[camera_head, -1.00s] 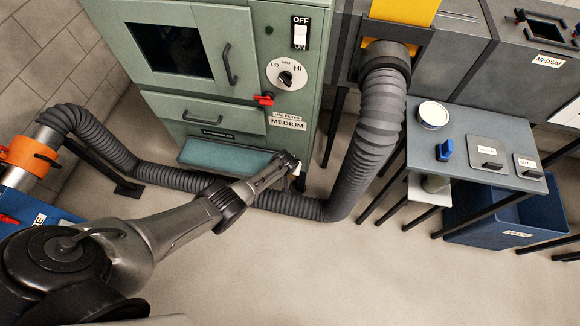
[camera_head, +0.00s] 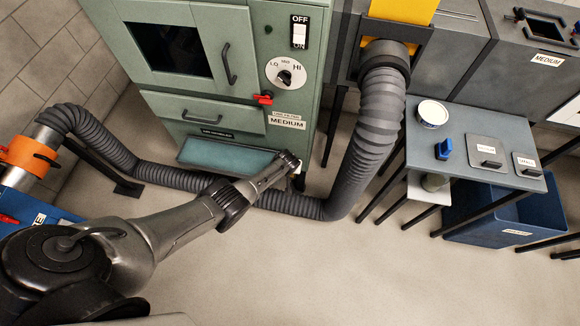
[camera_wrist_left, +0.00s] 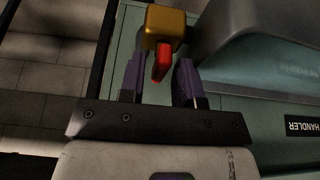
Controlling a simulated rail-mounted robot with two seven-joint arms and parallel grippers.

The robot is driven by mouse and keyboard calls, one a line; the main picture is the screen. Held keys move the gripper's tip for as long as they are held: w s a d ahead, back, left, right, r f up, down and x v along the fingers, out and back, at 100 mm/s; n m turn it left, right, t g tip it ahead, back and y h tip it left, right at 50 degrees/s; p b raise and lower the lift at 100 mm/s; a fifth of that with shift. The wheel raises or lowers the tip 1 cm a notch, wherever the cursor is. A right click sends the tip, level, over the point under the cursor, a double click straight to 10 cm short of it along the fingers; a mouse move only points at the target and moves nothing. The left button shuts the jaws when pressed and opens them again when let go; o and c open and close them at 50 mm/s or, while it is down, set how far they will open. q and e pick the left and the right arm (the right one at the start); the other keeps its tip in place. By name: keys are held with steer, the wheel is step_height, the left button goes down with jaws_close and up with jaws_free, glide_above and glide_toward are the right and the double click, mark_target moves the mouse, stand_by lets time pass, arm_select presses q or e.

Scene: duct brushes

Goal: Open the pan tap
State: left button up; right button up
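In the left wrist view, a tap with a brass-coloured block body (camera_wrist_left: 166,27) and a red lever (camera_wrist_left: 161,64) sits against the green cabinet. My left gripper (camera_wrist_left: 159,57) is open, with its two purple fingers on either side of the red lever. A gap shows on each side, so the fingers do not look closed on it. In the head view my left gripper (camera_head: 292,163) is low at the right end of the teal pan (camera_head: 225,156), below the green cabinet (camera_head: 290,40). The tap by the gripper is hidden there. My right gripper is not in view.
Another red handle (camera_head: 263,98) is on the cabinet front, below the dial (camera_head: 285,75). A grey corrugated duct (camera_head: 372,130) runs close beside and behind my left gripper. A side table (camera_head: 470,130) stands at right. The floor in front is clear.

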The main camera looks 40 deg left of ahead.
arm_select(q)
steer(key=shift+o, duration=0.5)
steer(key=shift+r+p, duration=0.25)
steer(key=shift+p, duration=0.05)
steer(key=p+v, duration=1)
steer(key=v, duration=0.3)
steer(key=shift+s+p, duration=0.2)
steer(key=shift+p, duration=0.2)
